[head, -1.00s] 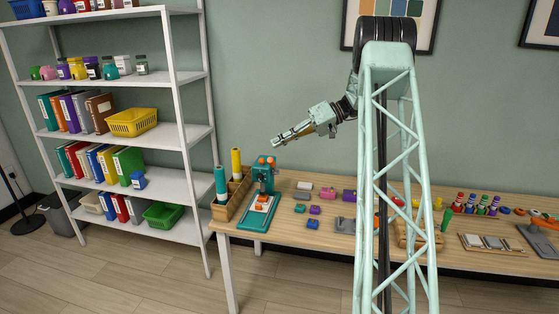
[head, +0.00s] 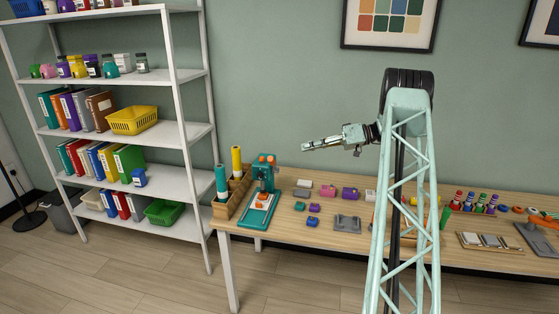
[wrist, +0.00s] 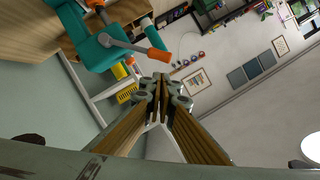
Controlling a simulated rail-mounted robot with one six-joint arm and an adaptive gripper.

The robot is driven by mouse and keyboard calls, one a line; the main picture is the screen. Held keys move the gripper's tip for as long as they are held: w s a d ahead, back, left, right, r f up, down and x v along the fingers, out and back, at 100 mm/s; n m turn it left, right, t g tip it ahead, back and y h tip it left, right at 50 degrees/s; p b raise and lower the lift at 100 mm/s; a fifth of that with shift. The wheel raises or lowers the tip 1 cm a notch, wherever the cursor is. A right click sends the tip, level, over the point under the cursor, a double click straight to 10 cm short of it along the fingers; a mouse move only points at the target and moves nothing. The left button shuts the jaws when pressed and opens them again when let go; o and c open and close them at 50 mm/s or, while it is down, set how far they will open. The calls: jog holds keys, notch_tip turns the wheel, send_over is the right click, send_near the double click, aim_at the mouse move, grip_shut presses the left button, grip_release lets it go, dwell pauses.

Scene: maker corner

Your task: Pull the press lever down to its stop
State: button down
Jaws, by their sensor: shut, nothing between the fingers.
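The teal press (head: 262,178) stands at the left end of the table, with orange parts at its top and an orange block at its base. In the wrist view the press (wrist: 95,52) is at the upper left. Its grey lever (wrist: 125,44) has an orange grip (wrist: 157,58) that shows just above my fingertips, apart from them in the picture. My gripper (head: 306,147) is in the air, above and to the right of the press, pointing left. In the wrist view my gripper (wrist: 160,88) is shut and empty. The lever's exact angle is hard to tell.
A wooden holder (head: 230,200) with teal and yellow rolls stands left of the press. Several small coloured parts and a grey fixture (head: 347,223) lie to its right on the table (head: 285,230). A white shelf (head: 190,135) stands further left. The air around my gripper is clear.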

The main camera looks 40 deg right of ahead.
jog(key=shift+a, duration=0.1)
jog(key=s+f+x, duration=0.1)
jog(key=f+x, duration=0.1)
jog(key=x, duration=1)
jog(key=shift+a+f, duration=0.2)
jog(key=shift+a, duration=0.35)
dwell(0.6)
